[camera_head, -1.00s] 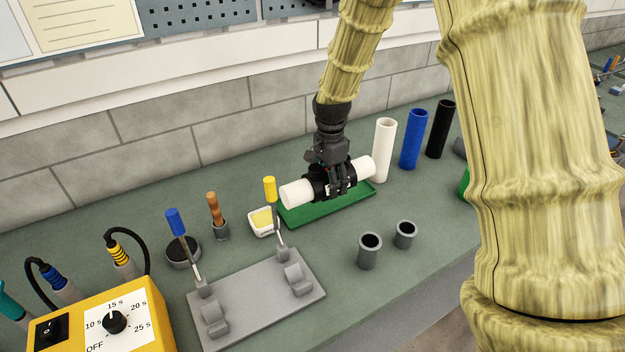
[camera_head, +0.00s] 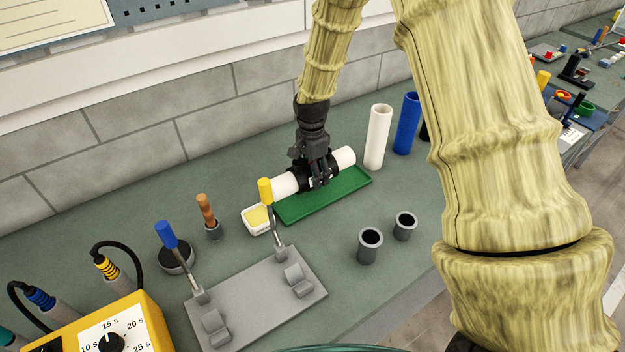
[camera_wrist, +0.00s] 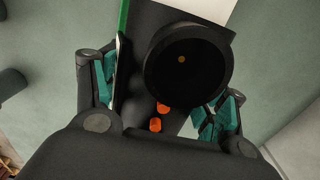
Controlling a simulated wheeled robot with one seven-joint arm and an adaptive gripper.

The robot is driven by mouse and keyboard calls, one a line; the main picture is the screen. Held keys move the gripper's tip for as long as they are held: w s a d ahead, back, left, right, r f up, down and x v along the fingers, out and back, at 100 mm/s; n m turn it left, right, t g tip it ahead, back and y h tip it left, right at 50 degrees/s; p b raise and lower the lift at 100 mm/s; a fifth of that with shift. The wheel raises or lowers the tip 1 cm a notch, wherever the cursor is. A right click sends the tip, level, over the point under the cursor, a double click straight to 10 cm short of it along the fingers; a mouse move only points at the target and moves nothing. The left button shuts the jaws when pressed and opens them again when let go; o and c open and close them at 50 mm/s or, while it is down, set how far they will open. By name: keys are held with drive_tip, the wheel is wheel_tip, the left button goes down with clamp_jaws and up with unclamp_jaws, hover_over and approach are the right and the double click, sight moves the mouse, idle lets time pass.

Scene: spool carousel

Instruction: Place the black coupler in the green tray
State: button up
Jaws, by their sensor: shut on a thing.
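The black coupler (camera_head: 304,183) joins white pipe pieces (camera_head: 285,185) that stick out on both sides. My gripper (camera_head: 321,180) is shut on the coupler from above. The green tray (camera_head: 335,193) lies on the bench below and in front of this assembly, with its front part bare. The assembly overlaps the tray's rear edge in the head view; I cannot tell whether it touches the tray. The wrist view shows dark parts between my fingers, a white pipe piece (camera_wrist: 205,8) and a green strip of the tray (camera_wrist: 123,18).
White (camera_head: 378,138) and blue (camera_head: 406,124) tubes stand behind right. Two grey cups (camera_head: 369,245) and a grey fixture (camera_head: 255,300) are in front. A yellow-handled tool (camera_head: 266,191) rises close by.

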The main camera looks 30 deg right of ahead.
drive_tip(key=shift+s, duration=0.15)
drive_tip(key=shift+s+f, duration=0.1)
drive_tip(key=shift+f, duration=0.15)
drive_tip(key=f, duration=0.1)
drive_tip(key=f+p, duration=0.1)
drive_tip(key=shift+w+f, duration=0.2)
drive_tip(key=shift+f, duration=0.2)
drive_tip(key=shift+s+f+p, duration=0.15)
drive_tip(key=shift+f+p, duration=0.15)
drive_tip(key=shift+f, duration=0.15)
drive_tip(key=o, duration=1.5)
